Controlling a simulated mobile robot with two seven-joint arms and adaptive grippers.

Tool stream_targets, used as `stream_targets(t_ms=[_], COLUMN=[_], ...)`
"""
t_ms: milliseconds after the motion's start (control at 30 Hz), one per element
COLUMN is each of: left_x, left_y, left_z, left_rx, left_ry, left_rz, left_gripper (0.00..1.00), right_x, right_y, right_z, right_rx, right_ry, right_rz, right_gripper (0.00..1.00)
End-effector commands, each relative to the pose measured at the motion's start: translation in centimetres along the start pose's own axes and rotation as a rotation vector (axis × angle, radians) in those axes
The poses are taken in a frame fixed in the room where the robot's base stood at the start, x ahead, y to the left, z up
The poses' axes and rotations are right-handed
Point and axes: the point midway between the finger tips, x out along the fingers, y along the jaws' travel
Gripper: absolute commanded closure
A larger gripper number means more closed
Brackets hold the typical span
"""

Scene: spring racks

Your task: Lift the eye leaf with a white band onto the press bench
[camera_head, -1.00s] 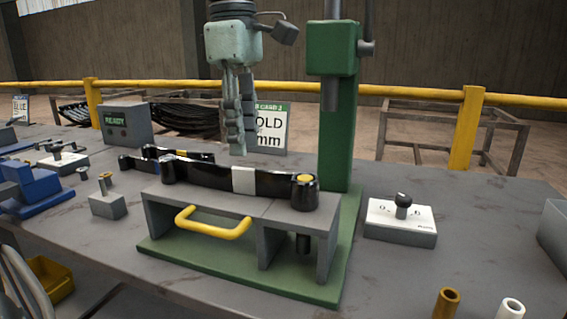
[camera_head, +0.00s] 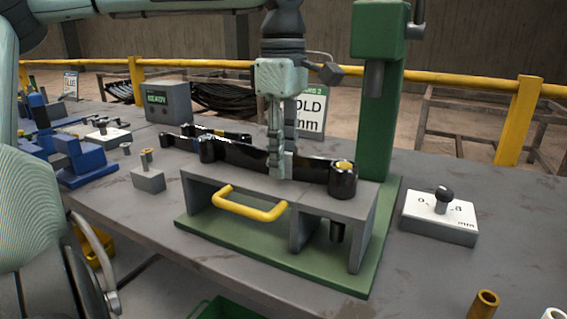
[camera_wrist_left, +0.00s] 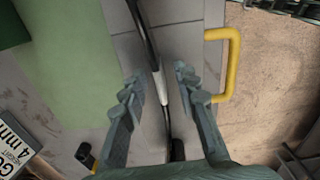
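The black eye leaf (camera_head: 237,152) lies on the grey stand (camera_head: 282,195) on the press's green base, with a thick eye at each end. In the head view my left gripper (camera_head: 279,172) points down over its middle and hides the white band. In the left wrist view the leaf's white band (camera_wrist_left: 162,88) shows between the fingers of my left gripper (camera_wrist_left: 158,82). Those fingers are apart, with gaps on both sides of the leaf. My right gripper is not in view.
The green press column (camera_head: 377,115) stands close to the right of the gripper. A yellow handle (camera_head: 250,207) juts from the stand's front. Another dark leaf (camera_head: 215,134) lies behind. A white dial box (camera_head: 440,216) stands right, a READY box (camera_head: 168,102) back left.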

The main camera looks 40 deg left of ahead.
Motion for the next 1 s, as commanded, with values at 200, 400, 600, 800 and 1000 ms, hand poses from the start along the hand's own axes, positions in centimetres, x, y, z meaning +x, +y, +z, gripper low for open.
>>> stream_targets(t_ms=[200, 400, 600, 800, 1000], left_x=[0.0, -0.1, -0.3, -0.3, -1.3], left_y=[0.0, 0.0, 0.1, 0.1, 0.1], left_z=[0.0, 0.0, 0.0, 0.0, 0.1], left_rx=[0.000, 0.000, 0.000, 0.000, 0.000], left_ry=[0.000, 0.000, -0.002, -0.002, -0.001], left_rz=[0.000, 0.000, 0.005, 0.005, 0.007], left_gripper=[0.93, 1.00, 1.00, 1.00, 1.00], right_x=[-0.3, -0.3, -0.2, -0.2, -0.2], right_y=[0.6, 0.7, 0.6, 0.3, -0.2], right_z=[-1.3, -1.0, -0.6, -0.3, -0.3], right_rx=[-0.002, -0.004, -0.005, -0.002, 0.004], right_ry=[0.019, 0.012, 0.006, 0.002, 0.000], right_rz=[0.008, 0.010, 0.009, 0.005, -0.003], right_gripper=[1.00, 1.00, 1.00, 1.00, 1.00])
